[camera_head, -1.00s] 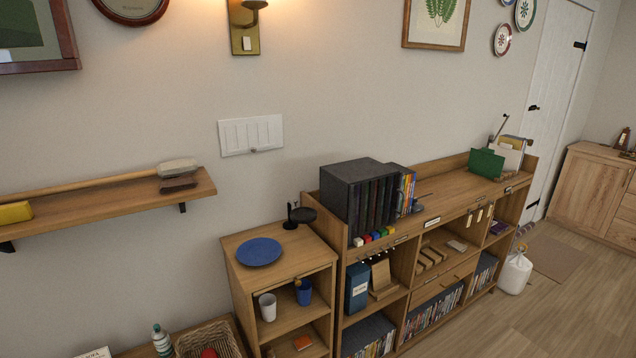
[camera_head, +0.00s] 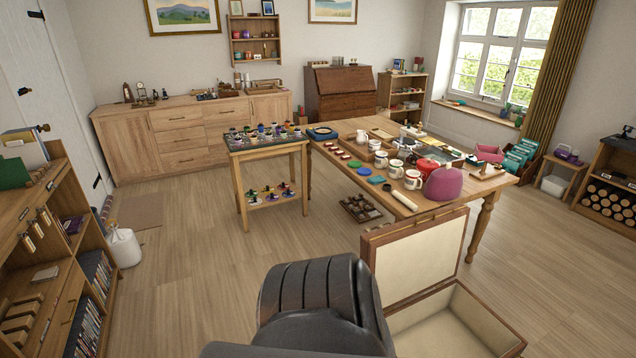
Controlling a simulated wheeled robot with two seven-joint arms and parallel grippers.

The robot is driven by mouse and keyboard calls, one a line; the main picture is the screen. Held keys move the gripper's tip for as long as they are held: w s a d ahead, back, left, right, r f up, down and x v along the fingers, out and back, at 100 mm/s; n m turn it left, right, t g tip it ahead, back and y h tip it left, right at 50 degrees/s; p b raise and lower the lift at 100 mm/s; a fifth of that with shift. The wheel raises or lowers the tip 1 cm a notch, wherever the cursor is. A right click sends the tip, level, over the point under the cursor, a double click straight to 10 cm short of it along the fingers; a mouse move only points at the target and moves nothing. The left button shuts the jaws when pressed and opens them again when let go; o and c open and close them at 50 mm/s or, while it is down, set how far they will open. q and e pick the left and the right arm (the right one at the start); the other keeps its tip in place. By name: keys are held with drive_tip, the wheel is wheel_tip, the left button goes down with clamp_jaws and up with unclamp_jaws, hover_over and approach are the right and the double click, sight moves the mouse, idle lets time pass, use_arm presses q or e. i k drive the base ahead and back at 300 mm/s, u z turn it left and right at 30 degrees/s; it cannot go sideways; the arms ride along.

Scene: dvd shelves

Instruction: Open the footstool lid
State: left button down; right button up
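A wooden box with a cream lining, which looks like the footstool (camera_head: 514,348), stands at the bottom right of the head view. Its lid (camera_head: 418,256) is raised and stands nearly upright at the box's far side, with its cream inner face showing. The inside that shows looks empty; the near part is cut off by the frame edge. Neither of my grippers is in view, so nothing of mine is seen touching the lid.
A dark, ribbed, padded shape, chair-like (camera_head: 306,290), stands left of the box. A cluttered wooden table (camera_head: 336,150) is just behind the lid. A small display table (camera_head: 240,190) stands farther left.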

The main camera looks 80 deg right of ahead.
sight(407, 258)
drive_tip(key=z, duration=2.75)
drive_tip(key=i, duration=2.1)
drive_tip(key=z, duration=1.95)
